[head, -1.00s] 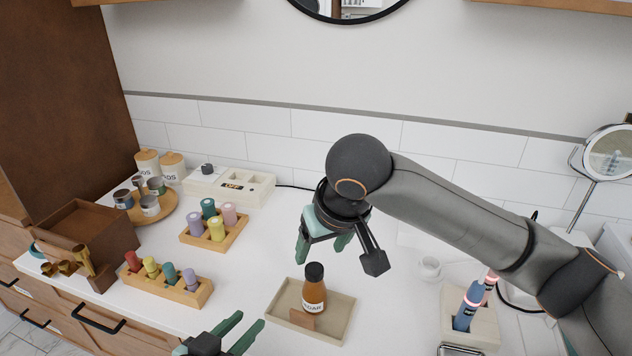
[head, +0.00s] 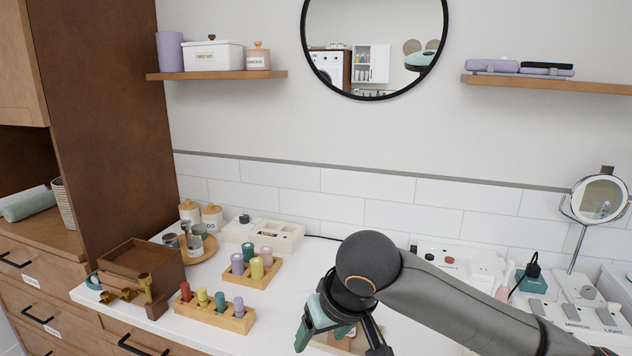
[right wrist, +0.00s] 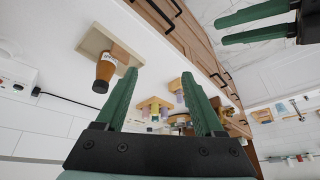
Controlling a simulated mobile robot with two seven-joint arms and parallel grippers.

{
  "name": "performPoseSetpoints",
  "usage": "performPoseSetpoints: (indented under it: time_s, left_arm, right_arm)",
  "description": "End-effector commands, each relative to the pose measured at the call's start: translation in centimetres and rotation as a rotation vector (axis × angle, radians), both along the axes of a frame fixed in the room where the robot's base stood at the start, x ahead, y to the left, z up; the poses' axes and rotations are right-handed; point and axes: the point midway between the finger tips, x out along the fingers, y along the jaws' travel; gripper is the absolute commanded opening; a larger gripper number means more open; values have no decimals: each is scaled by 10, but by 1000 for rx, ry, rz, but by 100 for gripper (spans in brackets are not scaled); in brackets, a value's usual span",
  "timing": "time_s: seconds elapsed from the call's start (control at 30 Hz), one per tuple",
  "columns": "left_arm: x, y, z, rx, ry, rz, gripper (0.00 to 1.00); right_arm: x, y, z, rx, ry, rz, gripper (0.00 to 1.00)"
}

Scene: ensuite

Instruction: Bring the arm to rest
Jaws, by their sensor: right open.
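My right arm reaches in from the right in the head view. Its gripper (head: 325,337) hangs fingers down over the counter, open and empty. The right wrist view shows its two green fingers (right wrist: 160,75) spread apart with nothing between them. Beyond the fingers, a brown bottle with a black cap (right wrist: 105,70) stands on a beige tray (right wrist: 94,42), apart from the gripper. In the head view the arm and gripper hide most of that tray. My left gripper (right wrist: 220,30) shows at the top right of the right wrist view, its fingers apart and empty. It is out of the head view.
On the counter's left stand a brown box (head: 145,262), a block with coloured pegs (head: 215,314) and another peg block (head: 252,274). A beige case (head: 262,233) lies by the wall. A round stand mirror (head: 598,200) and a switch panel (head: 582,308) are at right.

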Motion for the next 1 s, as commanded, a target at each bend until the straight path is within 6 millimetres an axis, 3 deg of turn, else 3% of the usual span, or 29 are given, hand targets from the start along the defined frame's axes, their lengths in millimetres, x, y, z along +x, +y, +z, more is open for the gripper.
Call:
performPoseSetpoints:
  time_s: [0.3, 0.53, 0.77, 1.0]
  left_arm:
    - [-7, -9, -22, -15, 47, -14, 39]
    - [-16, -9, -48, -24, 91, -4, 39]
    - [-33, -1, -80, -25, 143, 27, 39]
    - [-61, 16, -119, -11, 211, 82, 39]
  right_arm:
    - [-5, 37, -54, 252, 6, 72, 70]
    - [-10, 45, -101, 444, -51, 42, 70]
    - [-23, 20, -157, 530, -148, -56, 70]
    - [-62, -37, -222, 473, -256, -176, 70]
